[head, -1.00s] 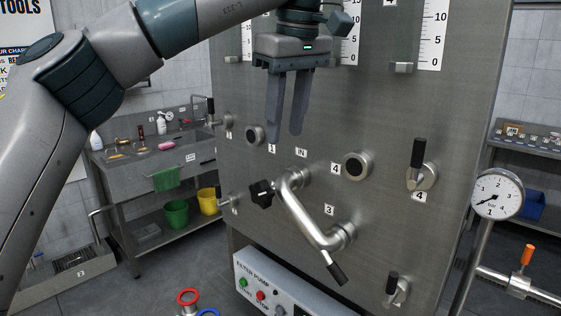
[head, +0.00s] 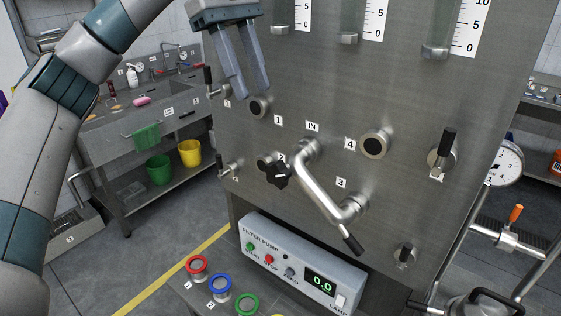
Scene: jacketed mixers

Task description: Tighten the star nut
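The pipe runs from a port under the IN label down to a port by the label 3. My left gripper (head: 251,96) is open and empty, with its fingers pointing down. Its fingertips are above and left of the star nut in the picture, over the round port (head: 259,107) near label 1, and apart from the nut. My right gripper is not in view.
The steel panel (head: 400,100) carries another round port (head: 375,143) and several black-handled valves. A filter pump box (head: 300,265) sits below, with coloured ring fittings (head: 221,286) in front. A pressure gauge (head: 505,162) stands at right. A sink bench (head: 100,140) is at left.

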